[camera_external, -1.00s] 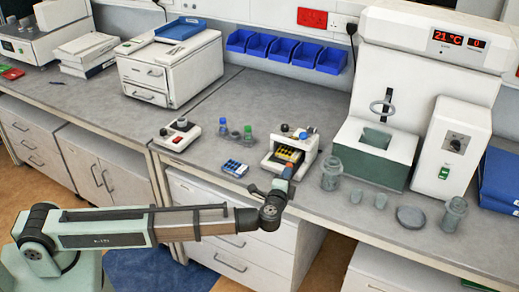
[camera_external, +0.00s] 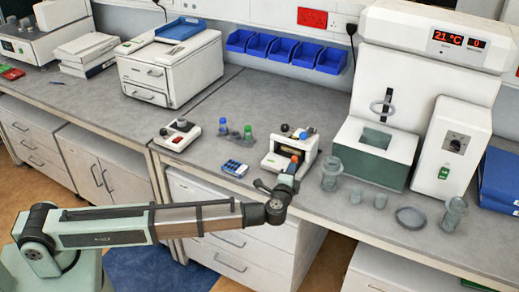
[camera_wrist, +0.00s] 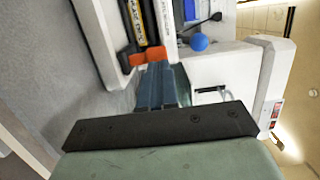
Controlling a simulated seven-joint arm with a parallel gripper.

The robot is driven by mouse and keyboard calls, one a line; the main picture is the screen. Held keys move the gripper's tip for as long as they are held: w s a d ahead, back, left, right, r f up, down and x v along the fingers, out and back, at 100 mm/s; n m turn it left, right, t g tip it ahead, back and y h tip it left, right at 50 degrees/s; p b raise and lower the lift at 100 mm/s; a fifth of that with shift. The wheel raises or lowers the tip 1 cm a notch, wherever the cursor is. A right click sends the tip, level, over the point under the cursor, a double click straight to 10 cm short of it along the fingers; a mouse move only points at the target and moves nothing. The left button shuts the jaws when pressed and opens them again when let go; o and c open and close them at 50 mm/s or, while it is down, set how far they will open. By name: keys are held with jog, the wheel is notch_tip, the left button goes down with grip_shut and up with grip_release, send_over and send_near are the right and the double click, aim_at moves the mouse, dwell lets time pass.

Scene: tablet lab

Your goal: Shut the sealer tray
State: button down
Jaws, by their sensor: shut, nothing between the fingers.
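The sealer (camera_external: 278,162) is a small white unit on the bench, with blue and red-brown knobs on top. Its tray (camera_external: 288,153) is mostly inside the body, dark with a little yellow showing. In the wrist view, the tray's yellow and black contents (camera_wrist: 136,20) show between white walls. An orange piece (camera_wrist: 133,57) lies at the tray's front end. My gripper (camera_wrist: 158,70) is shut and empty, its blue fingers up against the orange piece. In the external view, my gripper (camera_external: 291,168) is at the sealer's front. Whether the tray is fully in is hidden.
A blue rack (camera_external: 235,168), several small bottles (camera_external: 234,132) and a small white device (camera_external: 180,134) stand left of the sealer. Glass jars (camera_external: 331,172) stand close on its right. The bench's front edge lies just below my gripper.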

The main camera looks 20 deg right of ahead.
jog(key=v, duration=1.2)
jog(key=shift+a, duration=0.2)
jog(key=shift+s+f, duration=0.1)
